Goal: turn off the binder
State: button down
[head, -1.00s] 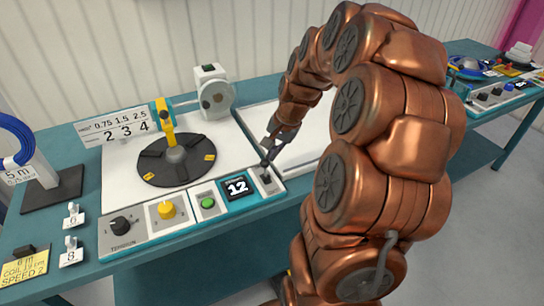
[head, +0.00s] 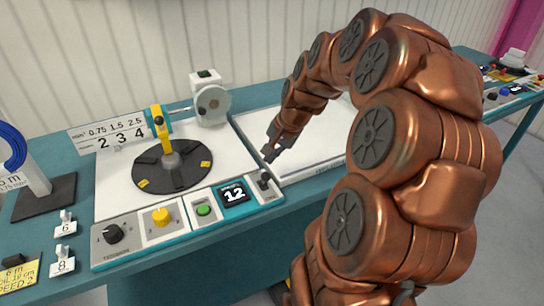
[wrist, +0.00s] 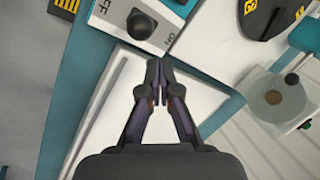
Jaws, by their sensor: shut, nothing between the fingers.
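A dark lever switch (head: 265,181) stands at the right end of the coiling machine's front panel (head: 150,237). In the wrist view my gripper's fingertips (wrist: 159,66) meet over the white board, beside the panel edge. No part in view is labelled as a binder.
A black turntable (head: 172,170) and a white crank unit (head: 209,104) stand behind. The white board (head: 320,135) is bare.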

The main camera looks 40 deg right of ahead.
dwell(0.3)
jog(key=s+d+r+b, duration=0.1)
jog(key=s+d+r, duration=0.3)
jog(key=r, duration=0.5)
jog(key=shift+s+r, duration=0.25)
jog(key=shift+s, duration=0.45)
